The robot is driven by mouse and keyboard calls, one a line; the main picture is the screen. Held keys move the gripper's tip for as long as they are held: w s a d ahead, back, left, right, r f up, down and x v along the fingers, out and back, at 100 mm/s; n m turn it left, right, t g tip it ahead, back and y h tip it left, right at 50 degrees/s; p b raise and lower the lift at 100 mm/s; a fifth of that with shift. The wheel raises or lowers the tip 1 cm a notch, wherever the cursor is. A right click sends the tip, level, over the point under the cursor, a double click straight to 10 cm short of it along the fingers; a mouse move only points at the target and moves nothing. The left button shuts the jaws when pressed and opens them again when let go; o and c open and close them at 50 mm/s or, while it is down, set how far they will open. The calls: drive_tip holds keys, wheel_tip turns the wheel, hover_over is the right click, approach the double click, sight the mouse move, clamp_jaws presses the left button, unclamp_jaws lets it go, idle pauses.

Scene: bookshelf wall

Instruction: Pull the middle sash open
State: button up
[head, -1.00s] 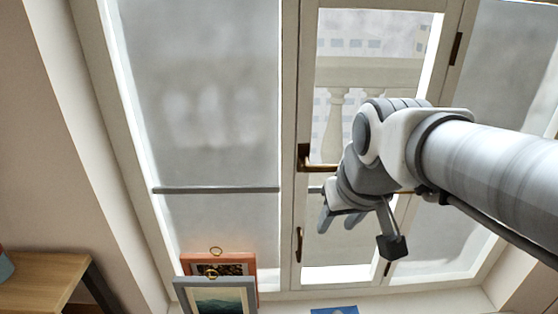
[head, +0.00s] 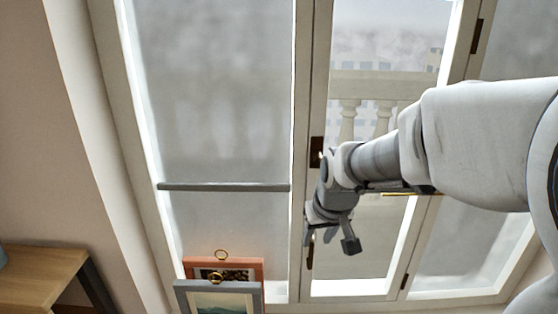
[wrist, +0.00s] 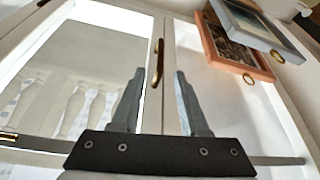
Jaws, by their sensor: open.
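The middle sash (head: 376,288) is a pale-framed glazed panel with a stone balustrade behind its glass. It also shows at left in the wrist view (wrist: 149,110). A slim brass handle (wrist: 158,62) runs upright on its edge in the wrist view; in the head view it is partly hidden by my gripper. My gripper (head: 318,236) is open and empty at the sash's lower left edge. In the wrist view its two fingers (wrist: 160,76) point toward the frame, one on each side of the handle's line. I cannot tell whether they touch it.
A grey horizontal bar (head: 224,187) crosses the left window. An orange-framed picture (head: 252,266) and a grey-framed picture (head: 220,288) lean below it. A wooden shelf (head: 40,272) stands at far left. Dark brass fittings (head: 316,152) sit on the window frame.

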sight(312, 249)
drive_tip(key=b+x, duration=0.1)
drive_tip(key=x, duration=0.7)
drive_tip(key=shift+f, duration=0.1)
clamp_jaws()
idle(1.2)
